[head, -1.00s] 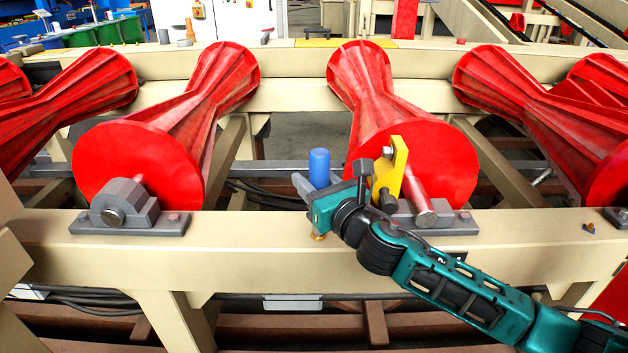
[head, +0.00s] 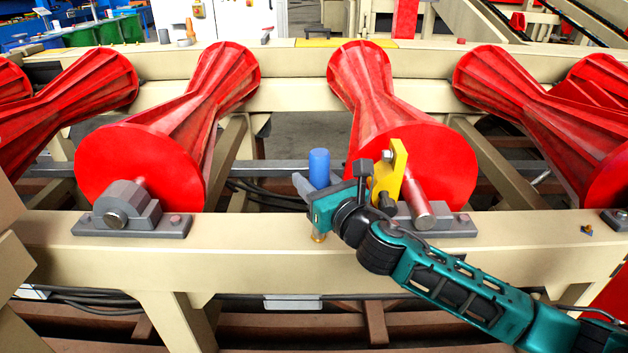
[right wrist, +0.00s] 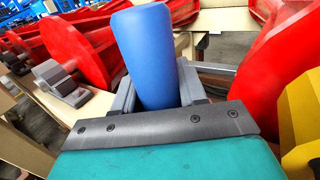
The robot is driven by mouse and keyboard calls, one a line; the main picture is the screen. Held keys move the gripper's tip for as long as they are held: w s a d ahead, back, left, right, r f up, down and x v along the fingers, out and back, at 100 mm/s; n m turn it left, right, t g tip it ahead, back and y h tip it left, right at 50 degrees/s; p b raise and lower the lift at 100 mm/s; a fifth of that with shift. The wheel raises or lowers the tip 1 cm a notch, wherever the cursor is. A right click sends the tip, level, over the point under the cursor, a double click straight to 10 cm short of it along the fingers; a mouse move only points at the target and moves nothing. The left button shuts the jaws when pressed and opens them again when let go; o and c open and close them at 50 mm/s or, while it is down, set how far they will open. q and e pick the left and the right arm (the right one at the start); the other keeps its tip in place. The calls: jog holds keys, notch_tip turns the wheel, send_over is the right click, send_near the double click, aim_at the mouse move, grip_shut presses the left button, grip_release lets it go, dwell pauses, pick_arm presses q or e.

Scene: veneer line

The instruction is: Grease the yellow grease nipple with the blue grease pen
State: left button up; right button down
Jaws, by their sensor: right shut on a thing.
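The blue grease pen (head: 319,167) stands about upright in my right gripper (head: 311,190), which is shut on it above the near beige beam. In the right wrist view the pen (right wrist: 147,50) is between the two grey fingers (right wrist: 158,97). A small brass-yellow piece (head: 318,238) shows directly below the gripper, in front of the beam. I cannot tell whether it is the pen's tip or the yellow grease nipple, nor whether the two touch. The gripper hides the pen's middle. My left gripper is not in view.
A yellow bracket (head: 396,170) stands close to the right of my gripper, beside a red roller (head: 440,165) and its shaft. A grey bearing block (head: 128,206) sits on the beam (head: 240,235) to the left. The beam between is clear.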

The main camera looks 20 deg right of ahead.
aim_at(314, 158)
jog(key=shift+f+b, duration=0.3)
jog(key=shift+f, duration=0.15)
dwell(0.3)
jog(key=shift+r+p, duration=0.6)
jog(key=shift+p, duration=0.05)
dwell(0.4)
jog(key=shift+r+p, duration=2.5)
jog(key=shift+p, duration=0.25)
jog(key=shift+f, duration=0.15)
